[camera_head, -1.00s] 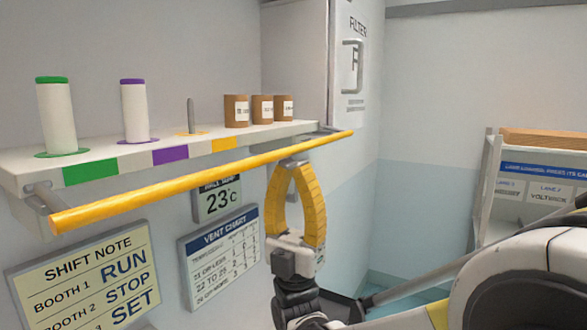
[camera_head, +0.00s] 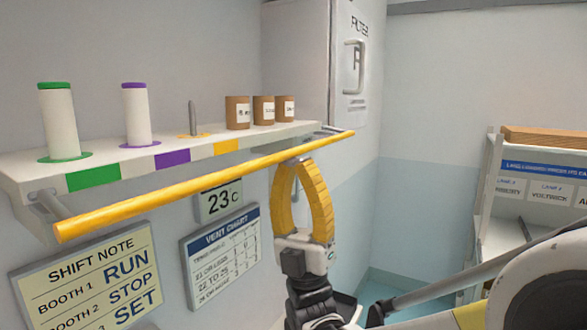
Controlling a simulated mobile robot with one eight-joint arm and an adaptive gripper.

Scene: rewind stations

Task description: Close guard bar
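The yellow guard bar (camera_head: 190,186) runs along the front of the white shelf (camera_head: 30,178), a little below and out from its edge. A grey bracket (camera_head: 46,203) carries its left end, and its right end reaches past the shelf's right end. My gripper (camera_head: 298,161) points up under the right part of the bar. Its yellow fingers bow outward and their tips come together, with nothing seen between them. The tips are at or very near the bar's underside; I cannot tell whether they touch it.
On the shelf stand a green-capped spool (camera_head: 58,122), a purple-capped spool (camera_head: 136,115), a bare peg (camera_head: 193,118) on a yellow ring and brown containers (camera_head: 238,112). Signs hang below, including a vent chart (camera_head: 222,256). A grey cabinet (camera_head: 345,60) is behind; a rack (camera_head: 487,200) stands right.

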